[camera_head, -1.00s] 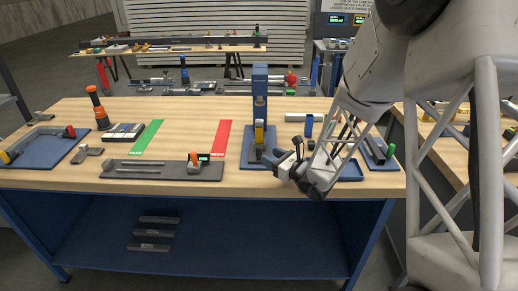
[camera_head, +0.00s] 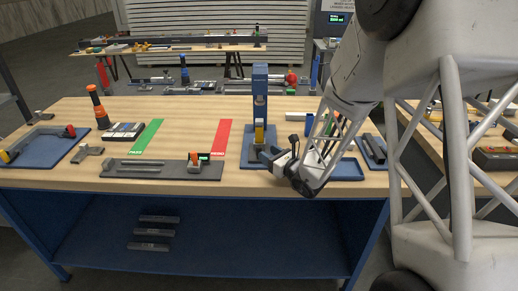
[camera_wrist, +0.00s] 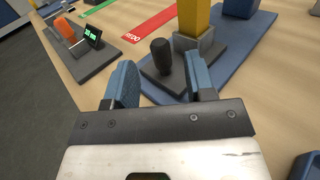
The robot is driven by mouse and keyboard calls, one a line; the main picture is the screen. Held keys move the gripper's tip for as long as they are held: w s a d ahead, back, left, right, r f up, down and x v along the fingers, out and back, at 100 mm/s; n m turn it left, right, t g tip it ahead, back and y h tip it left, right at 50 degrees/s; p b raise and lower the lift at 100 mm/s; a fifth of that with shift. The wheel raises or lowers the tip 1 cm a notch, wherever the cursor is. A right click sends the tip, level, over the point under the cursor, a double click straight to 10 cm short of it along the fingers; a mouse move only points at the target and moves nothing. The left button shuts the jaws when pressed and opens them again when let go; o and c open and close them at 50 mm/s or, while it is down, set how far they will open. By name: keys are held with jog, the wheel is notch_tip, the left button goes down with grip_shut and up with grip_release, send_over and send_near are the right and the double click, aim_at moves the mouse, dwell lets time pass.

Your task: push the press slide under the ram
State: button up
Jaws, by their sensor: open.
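The blue press (camera_head: 260,80) stands upright at the middle of the bench on a blue base plate. In the wrist view its dark grey slide (camera_wrist: 152,84) lies on the blue plate, with a black knob (camera_wrist: 161,54) at its near end. A grey block (camera_wrist: 196,46) behind the knob has a yellow upright part (camera_wrist: 193,16) at it; the top is cut off. My gripper (camera_wrist: 162,78) is open, its blue fingers on either side of the knob's line, and holds nothing. I cannot tell whether the fingers touch the slide. In the head view my gripper (camera_head: 266,154) is low at the press's front right.
A red strip (camera_head: 221,138), a green strip (camera_head: 147,136) and a grey gauge plate (camera_head: 150,169) lie left of the press. A blue tray (camera_head: 348,170) is close on the right, partly behind my arm. The bench's front edge is near.

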aim_at(259, 147)
jog(key=shift+x, duration=2.7)
grip_shut()
